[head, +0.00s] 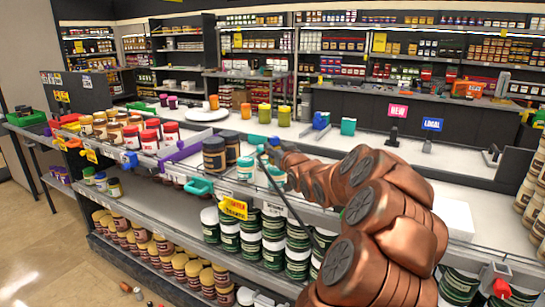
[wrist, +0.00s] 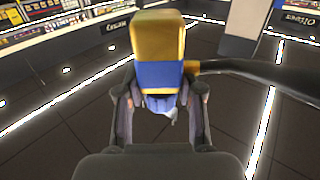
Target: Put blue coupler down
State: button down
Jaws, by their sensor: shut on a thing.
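In the wrist view my gripper (wrist: 162,90) is shut on a blocky part with a gold top and a blue band, which I take for the blue coupler (wrist: 158,74). The fingers lie along both sides of its blue band. A small orange piece (wrist: 191,67) sticks out of its right side, with a dark curved bar (wrist: 255,78) running on to the right. In the head view my copper arm reaches left over the shelf. Its far end, near the dark jars, is small and partly hidden, with a bit of blue (head: 275,141) there.
Green jars (head: 273,240) fill the shelf below. A blue part (head: 320,120) and a teal one (head: 348,126) stand behind.

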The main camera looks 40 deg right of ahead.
jog(key=shift+r, duration=0.6)
jog(key=shift+s+a+r, duration=0.1)
jog(key=shift+r, duration=0.05)
jog(key=shift+a+b+v, duration=0.2)
jog(key=shift+b+v, duration=0.3)
jog(key=shift+v, duration=0.4)
jog(key=s+a+r+b, duration=0.1)
jog(key=s+a+b, duration=0.2)
jog(key=s+a, duration=0.5)
jog(key=v, duration=0.2)
jog(key=shift+s, duration=0.45)
jog(key=shift+r, duration=0.15)
jog(key=shift+w, duration=0.1)
jog(key=w+a+f+n+y+p, duration=0.15)
jog(key=w+a, duration=0.35)
jog(key=w, duration=0.6)
jog(key=w+a+f+n+y+p, duration=0.1)
jog(key=w+a+f, duration=0.1)
jog(key=w+a, duration=0.4)
jog(key=w+a+f+n+t+y+p, duration=0.1)
jog(key=w+a, duration=0.5)
jog(key=a, duration=0.7)
jog(key=w+a+f+n+y+p, duration=0.1)
jog(key=w+a+f+y+p, duration=0.1)
jog(key=w+a, duration=0.4)
jog(key=a+f+y, duration=0.1)
jog(key=a, duration=0.3)
jog(key=shift+w+a+f+p, duration=0.15)
jog(key=shift+a+f+p, duration=0.05)
jog(key=shift+f+p, duration=0.1)
